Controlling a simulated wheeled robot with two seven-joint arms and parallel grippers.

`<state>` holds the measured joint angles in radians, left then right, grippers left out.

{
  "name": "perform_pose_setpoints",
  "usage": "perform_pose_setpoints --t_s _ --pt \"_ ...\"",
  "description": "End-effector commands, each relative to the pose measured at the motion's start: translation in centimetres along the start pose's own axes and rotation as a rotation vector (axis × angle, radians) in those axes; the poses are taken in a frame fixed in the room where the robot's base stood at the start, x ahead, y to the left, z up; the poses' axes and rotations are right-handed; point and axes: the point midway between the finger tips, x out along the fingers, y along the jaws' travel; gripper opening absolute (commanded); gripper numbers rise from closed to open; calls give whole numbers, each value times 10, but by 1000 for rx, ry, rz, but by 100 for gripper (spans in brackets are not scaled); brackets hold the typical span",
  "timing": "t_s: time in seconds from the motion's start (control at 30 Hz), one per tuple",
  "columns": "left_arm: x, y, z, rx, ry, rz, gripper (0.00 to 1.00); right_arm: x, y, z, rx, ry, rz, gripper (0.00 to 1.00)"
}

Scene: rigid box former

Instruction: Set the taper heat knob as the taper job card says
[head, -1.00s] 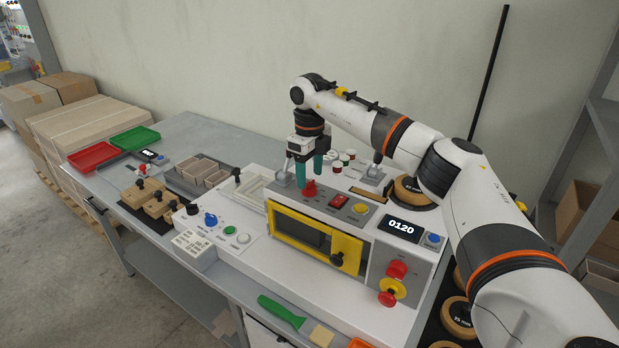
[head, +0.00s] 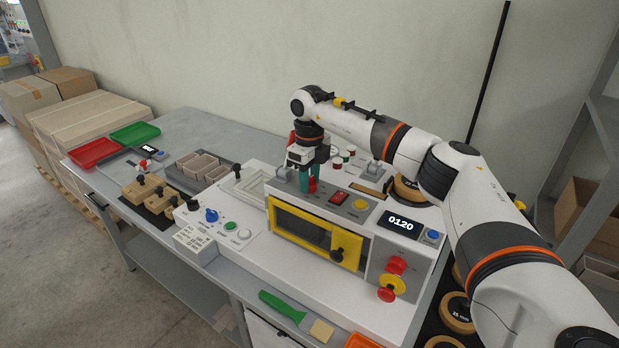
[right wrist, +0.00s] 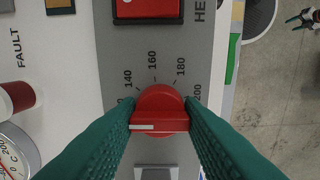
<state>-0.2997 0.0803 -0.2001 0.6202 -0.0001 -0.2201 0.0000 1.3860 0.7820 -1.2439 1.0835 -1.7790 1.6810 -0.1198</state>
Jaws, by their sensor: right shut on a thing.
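The red taper heat knob (right wrist: 160,108) sits between the green fingers of my right gripper (right wrist: 162,118) in the right wrist view. The fingers are shut on its two sides. Its white pointer line is toward the left of that view, by a number partly hidden behind the left finger. The scale (right wrist: 153,66) shows 140, 160, 180 and 200 around the knob. In the head view my right gripper (head: 308,186) reaches down onto the machine top and mostly hides the knob. A printed card (head: 193,240) stands at the machine's front left; its text is too small to read. My left gripper is out of view.
A red rocker switch (head: 339,198) and a yellow button (head: 361,204) are close to the right of the gripper. The display (head: 401,224) reads 0120. A red emergency button (head: 396,265) is on the front right. A blue knob (head: 211,215) is at the left.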

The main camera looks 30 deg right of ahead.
Motion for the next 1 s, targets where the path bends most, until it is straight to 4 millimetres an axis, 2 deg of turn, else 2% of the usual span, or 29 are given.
perform_pose_setpoints --t_s 0.37,1.0 --pt "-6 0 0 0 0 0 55 -2 0 0 150 1 0 11" --pt "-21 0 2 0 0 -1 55 -2 0 -1 742 4 0 11"
